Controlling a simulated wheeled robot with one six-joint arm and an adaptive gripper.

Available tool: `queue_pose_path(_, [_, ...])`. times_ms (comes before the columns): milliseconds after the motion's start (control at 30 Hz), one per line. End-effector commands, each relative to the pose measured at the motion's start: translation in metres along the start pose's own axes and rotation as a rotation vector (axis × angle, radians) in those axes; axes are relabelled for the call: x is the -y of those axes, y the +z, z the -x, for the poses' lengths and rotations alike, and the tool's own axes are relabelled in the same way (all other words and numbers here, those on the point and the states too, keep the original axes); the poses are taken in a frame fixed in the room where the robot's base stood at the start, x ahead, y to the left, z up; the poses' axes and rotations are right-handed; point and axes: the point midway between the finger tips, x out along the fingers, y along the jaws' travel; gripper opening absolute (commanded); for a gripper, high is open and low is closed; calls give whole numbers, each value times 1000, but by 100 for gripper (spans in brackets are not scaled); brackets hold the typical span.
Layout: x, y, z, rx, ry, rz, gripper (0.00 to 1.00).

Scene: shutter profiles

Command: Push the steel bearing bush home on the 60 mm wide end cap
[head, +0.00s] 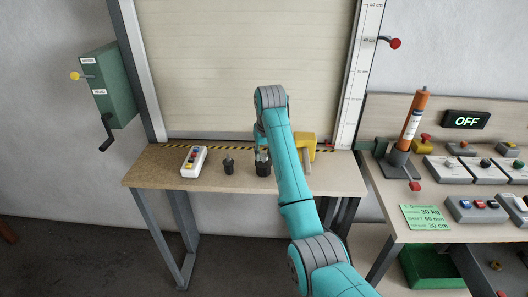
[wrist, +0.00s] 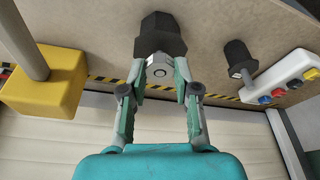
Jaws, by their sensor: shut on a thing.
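My gripper (head: 262,153) is over the bench, pointing down. In the wrist view my gripper (wrist: 161,72) has its two fingers closed around the steel bearing bush (wrist: 160,66), a light grey ring with a round centre. The larger dark end cap (head: 263,169) stands on the bench right below; it also shows in the wrist view (wrist: 160,34), in line with the bush. The bush meets or overlaps its end; how deep it sits I cannot tell. A narrower dark end cap (head: 228,167) stands to the left, apart from my gripper.
A white button box (head: 194,161) lies at the bench's left. A yellow block with a grey rod (wrist: 42,85) stands close on the other side of my gripper. A green card (head: 426,217) reads 30 kg, 60 mm, 30 cm.

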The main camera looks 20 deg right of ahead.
Motion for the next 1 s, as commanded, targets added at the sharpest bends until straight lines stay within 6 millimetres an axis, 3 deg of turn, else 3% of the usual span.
queue_pose_path(633, [0,4,-14,0,0,0,0])
queue_pose_path(667, [0,4,-14,0,0,0,33])
queue_pose_path(767, [0,4,-14,0,0,0,58])
queue_pose_path(1000, [0,4,-14,0,0,0,60])
